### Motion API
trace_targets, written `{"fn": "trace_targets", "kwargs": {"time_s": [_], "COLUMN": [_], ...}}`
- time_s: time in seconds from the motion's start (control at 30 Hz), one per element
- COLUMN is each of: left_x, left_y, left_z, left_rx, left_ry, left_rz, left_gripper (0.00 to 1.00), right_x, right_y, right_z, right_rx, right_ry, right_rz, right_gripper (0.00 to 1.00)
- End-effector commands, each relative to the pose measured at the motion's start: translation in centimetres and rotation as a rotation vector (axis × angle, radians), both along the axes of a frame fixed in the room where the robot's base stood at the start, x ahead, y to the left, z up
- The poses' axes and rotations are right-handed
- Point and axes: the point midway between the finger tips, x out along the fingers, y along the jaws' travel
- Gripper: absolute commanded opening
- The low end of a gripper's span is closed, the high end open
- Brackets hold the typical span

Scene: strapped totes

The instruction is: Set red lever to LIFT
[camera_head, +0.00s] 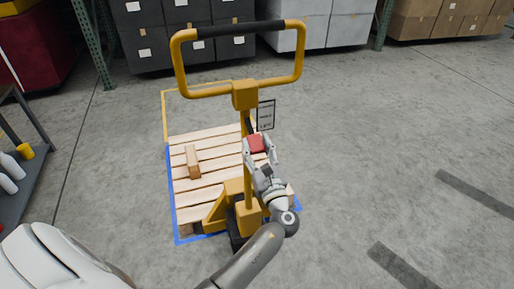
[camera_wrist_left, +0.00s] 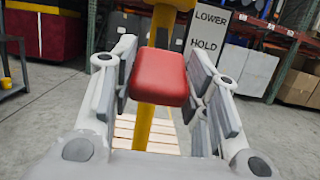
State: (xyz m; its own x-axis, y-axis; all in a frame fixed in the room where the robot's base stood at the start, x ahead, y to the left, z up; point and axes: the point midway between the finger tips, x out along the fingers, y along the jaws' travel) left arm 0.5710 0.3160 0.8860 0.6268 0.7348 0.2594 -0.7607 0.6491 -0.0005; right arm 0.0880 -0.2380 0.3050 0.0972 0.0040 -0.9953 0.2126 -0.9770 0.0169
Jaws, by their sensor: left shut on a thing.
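The red lever (camera_head: 255,143) is a red block-shaped handle beside the upright yellow post of the pallet jack (camera_head: 245,95). My left gripper (camera_head: 259,152) is at the lever, with a finger on each side of it. In the left wrist view, the red lever (camera_wrist_left: 160,77) fills the middle between the fingers, and my left gripper (camera_wrist_left: 163,95) is shut on it. A label plate (camera_wrist_left: 212,35) behind it reads LOWER and HOLD; its upper part is out of that view. The same plate (camera_head: 266,115) is too small to read in the head view. My right gripper is not in view.
A wooden pallet (camera_head: 205,150) lies under the jack inside blue and yellow floor lines, with a small wooden block (camera_head: 192,161) on it. A shelf with bottles (camera_head: 30,190) stands at the left. Boxes line the back. The floor at the right is clear.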

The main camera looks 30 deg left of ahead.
Motion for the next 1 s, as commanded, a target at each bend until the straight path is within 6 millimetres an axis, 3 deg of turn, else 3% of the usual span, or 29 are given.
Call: {"fn": "trace_targets", "kwargs": {"time_s": [0.03,0.33,0.37,0.5,0.83,1.0], "left_x": [-0.1,-0.1,-0.1,-0.1,-0.1,-1.1], "left_y": [0.1,0.1,0.1,0.1,0.0,-1.3], "left_z": [-1.0,-1.0,-1.1,-0.8,-0.5,-0.9], "left_rx": [-0.012,-0.011,-0.011,-0.010,-0.007,-0.008], "left_ry": [0.017,0.017,0.017,0.013,0.007,0.008], "left_rz": [0.001,0.002,0.002,0.001,0.000,-0.002], "left_gripper": [0.00,0.00,0.46,0.64,0.64,0.64], "right_x": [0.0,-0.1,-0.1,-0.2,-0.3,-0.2], "right_y": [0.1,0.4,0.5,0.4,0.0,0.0], "right_z": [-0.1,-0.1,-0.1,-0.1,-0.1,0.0], "right_rx": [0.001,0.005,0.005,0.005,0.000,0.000], "right_ry": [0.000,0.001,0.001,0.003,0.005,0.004], "right_rz": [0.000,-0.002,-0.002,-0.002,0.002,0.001], "right_gripper": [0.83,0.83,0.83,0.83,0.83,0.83]}}
